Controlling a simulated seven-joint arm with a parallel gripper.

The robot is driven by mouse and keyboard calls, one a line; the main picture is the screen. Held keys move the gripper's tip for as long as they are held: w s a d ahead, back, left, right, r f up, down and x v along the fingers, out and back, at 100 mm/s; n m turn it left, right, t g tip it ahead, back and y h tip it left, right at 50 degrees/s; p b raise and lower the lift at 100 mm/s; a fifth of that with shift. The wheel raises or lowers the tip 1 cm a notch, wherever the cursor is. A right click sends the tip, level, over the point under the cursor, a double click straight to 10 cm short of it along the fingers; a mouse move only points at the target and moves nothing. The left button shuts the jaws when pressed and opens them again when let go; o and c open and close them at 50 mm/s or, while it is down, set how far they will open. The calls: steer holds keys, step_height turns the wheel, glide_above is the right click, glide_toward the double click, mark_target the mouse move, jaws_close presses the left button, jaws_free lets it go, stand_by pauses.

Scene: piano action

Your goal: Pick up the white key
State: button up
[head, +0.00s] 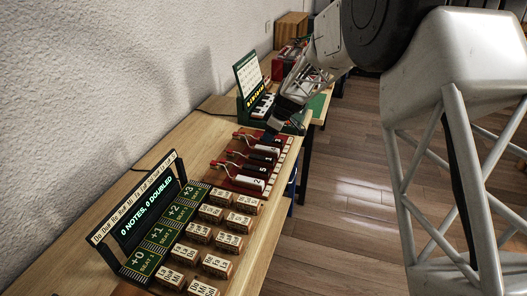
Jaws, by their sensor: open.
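A dark red board (232,184) on the wooden bench carries several key-like levers. One white key (247,182) with a 2 on it lies at its near end. Another white key (270,141), with a 3, lies at the far end, with dark keys between them. My gripper (271,132) points down just above the far end of the board, close to the key marked 3. It is open, but its fingertips are small and dark here, and I cannot tell whether they touch that key. My wrist and arm hide part of what lies behind.
A green stand with a small keyboard (263,106) and a chart (249,76) stands beyond the board. Nearer are several wooden blocks (216,266), a green mat (180,214) and a display (140,216) reading "0 NOTES, 0 DOUBLED". A wall borders the left. Floor is clear to the right.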

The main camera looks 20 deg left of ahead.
mark_target(264, 147)
steer(key=shift+x, duration=1.2)
steer(key=shift+f, duration=0.15)
steer(key=shift+x, duration=2.5)
steer(key=shift+s+d, duration=0.15)
steer(key=shift+c, duration=0.4)
steer(key=c, duration=1)
